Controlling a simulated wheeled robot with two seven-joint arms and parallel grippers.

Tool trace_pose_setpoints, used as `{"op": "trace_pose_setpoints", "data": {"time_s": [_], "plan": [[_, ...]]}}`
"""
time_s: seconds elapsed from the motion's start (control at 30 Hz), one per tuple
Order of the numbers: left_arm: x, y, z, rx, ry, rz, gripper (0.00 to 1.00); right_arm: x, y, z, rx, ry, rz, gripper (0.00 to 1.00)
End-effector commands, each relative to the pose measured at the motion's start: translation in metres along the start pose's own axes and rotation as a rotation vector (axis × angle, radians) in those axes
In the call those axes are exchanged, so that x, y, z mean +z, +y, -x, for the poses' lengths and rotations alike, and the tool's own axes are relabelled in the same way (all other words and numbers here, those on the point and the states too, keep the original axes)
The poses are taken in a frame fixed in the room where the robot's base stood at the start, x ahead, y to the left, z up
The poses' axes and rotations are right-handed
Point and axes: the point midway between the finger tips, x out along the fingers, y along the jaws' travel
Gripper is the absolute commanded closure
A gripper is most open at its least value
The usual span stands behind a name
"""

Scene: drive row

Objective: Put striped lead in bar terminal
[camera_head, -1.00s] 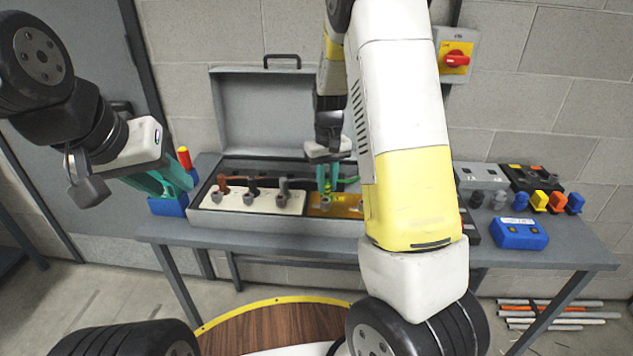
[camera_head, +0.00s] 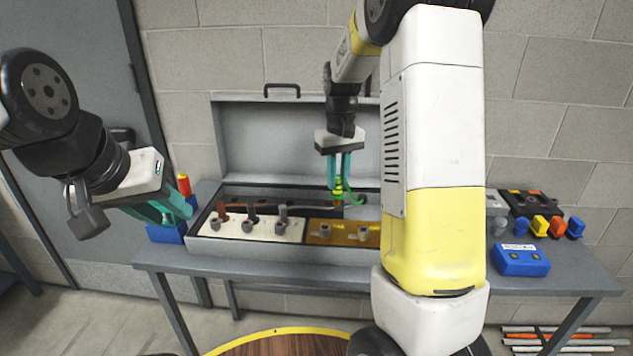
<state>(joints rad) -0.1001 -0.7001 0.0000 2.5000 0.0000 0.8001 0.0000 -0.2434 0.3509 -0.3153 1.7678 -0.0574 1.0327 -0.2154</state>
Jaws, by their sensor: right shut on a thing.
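My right gripper (camera_head: 340,180), with teal fingers, is shut on the striped lead (camera_head: 338,192), which is green and yellow. It holds the lead's end above the open grey box (camera_head: 213,245); the lead's lower part curls down towards the box's back part. In the box, a brass-coloured bar (camera_head: 343,240) with grey terminals (camera_head: 363,233) lies at the right, partly hidden by my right arm. A white block (camera_head: 262,235) with several terminals lies at the left. My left gripper (camera_head: 172,212) is at the left, beside the box; whether its jaws are open is unclear.
A blue holder (camera_head: 165,234) with a red and yellow tool (camera_head: 184,185) stands left of the box. A blue box (camera_head: 522,260) and several coloured plugs (camera_head: 555,228) are at the table's right. The box's raised lid (camera_head: 270,140) stands behind.

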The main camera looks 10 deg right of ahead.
Motion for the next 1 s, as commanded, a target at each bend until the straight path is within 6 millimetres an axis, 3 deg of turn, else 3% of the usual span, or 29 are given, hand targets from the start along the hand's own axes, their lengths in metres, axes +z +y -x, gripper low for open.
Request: {"op": "trace_pose_setpoints", "data": {"time_s": [0.1,0.33,1.0], "plan": [[0.000,0.000,0.000,0.000,0.000,0.000,0.64,0.014,0.028,0.002,-0.003,-0.001,-0.008,1.00],[0.000,0.000,0.000,0.000,0.000,0.000,0.64,0.032,0.059,0.004,0.003,0.001,-0.002,1.00],[0.000,0.000,0.000,0.000,0.000,0.000,0.64,0.035,0.064,-0.034,0.004,0.001,0.001,1.00]]}}
